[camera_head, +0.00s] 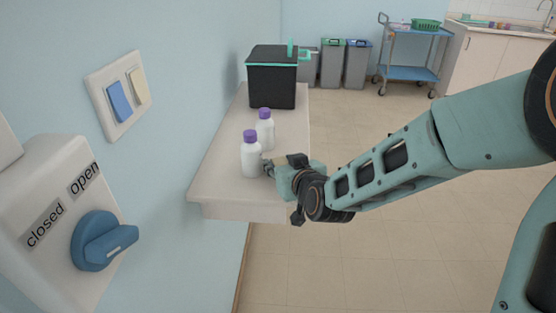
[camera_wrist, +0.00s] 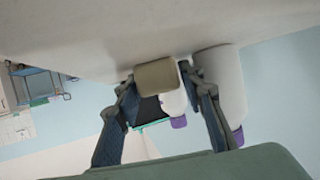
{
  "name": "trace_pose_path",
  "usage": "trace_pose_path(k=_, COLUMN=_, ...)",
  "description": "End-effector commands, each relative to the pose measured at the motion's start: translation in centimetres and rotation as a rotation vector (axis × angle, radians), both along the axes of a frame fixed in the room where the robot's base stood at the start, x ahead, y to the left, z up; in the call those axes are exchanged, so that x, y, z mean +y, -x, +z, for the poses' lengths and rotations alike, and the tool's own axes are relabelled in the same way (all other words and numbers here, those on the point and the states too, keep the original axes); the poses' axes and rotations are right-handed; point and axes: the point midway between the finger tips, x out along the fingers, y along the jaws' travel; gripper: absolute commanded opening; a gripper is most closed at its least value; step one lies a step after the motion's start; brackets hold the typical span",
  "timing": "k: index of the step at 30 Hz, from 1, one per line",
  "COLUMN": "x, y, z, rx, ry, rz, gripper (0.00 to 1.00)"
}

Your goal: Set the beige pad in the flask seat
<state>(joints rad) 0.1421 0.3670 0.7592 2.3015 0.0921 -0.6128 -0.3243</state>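The beige pad (camera_wrist: 156,76) is a small rounded block between the two fingertips of my gripper (camera_wrist: 158,82) in the wrist view. Both fingers meet its sides, so my gripper looks shut on it. The pad is at or just above the pale tabletop, which fills the top of that view; I cannot tell whether it touches. In the head view my gripper (camera_head: 267,166) is low over the bench, just right of the nearer white bottle, and the pad cannot be made out. I cannot identify a flask seat in either view.
Two white bottles with purple caps, a nearer one (camera_head: 251,157) and a farther one (camera_head: 265,130), stand on the bench (camera_head: 222,180) close to my gripper. A black bin (camera_head: 272,82) stands behind them. A wall switch (camera_head: 119,97) and a blue knob (camera_head: 95,240) are at the left.

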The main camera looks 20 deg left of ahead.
Motion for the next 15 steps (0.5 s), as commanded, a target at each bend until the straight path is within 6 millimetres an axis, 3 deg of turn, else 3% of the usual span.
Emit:
trace_pose_path(k=9, x=-0.05, y=0.17, z=-0.18, rx=0.000, ry=0.000, rz=0.000, gripper=0.36)
trace_pose_path(k=15, x=-0.04, y=0.16, z=-0.16, rx=0.001, ry=-0.001, rz=0.000, gripper=0.18)
